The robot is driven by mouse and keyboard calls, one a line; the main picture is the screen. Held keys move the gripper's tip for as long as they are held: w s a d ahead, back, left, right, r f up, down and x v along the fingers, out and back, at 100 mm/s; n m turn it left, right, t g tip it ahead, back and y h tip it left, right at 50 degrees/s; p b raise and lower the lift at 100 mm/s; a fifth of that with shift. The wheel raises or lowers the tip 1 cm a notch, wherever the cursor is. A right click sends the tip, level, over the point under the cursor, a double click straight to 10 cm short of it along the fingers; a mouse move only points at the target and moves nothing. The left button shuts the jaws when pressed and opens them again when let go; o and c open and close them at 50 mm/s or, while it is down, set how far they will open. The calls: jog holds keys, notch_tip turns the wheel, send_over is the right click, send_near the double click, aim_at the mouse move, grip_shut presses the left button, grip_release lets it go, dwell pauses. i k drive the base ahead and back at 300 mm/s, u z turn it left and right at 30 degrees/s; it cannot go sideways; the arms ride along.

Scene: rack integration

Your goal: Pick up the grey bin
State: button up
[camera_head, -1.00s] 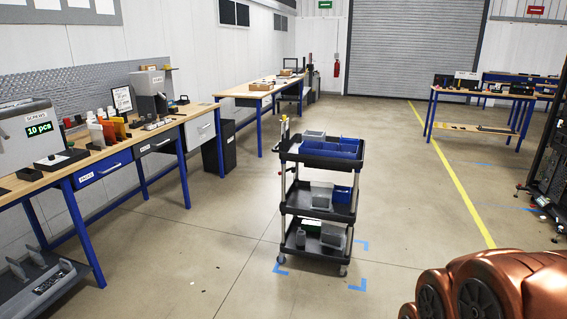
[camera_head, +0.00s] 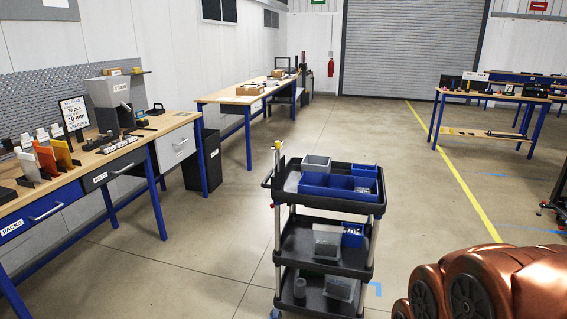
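A small grey bin (camera_head: 316,162) sits on the top tray of a black three-shelf cart (camera_head: 278,190), at the back beside blue bins (camera_head: 340,186). Another grey bin (camera_head: 327,240) stands on the middle shelf next to a blue bin (camera_head: 353,236). A further grey bin (camera_head: 341,288) is on the bottom shelf beside a small grey cylinder (camera_head: 299,287). The frames do not show which grey bin the task means. My copper-coloured arm shows at the lower right, and my gripper is outside the view.
A long workbench (camera_head: 125,150) with drawers runs along the left wall, with a dark waste bin (camera_head: 207,160) beside it. More benches (camera_head: 490,95) stand at the back right. Open floor surrounds the cart, with a yellow line to its right.

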aim_at(317, 167)
jog(key=z, duration=0.65)
jog(key=k, duration=0.5)
jog(key=z, duration=0.5)
jog(key=i, duration=2.2)
jog(key=u, duration=1.65)
jog(key=i, duration=0.7)
jog(key=u, duration=0.9)
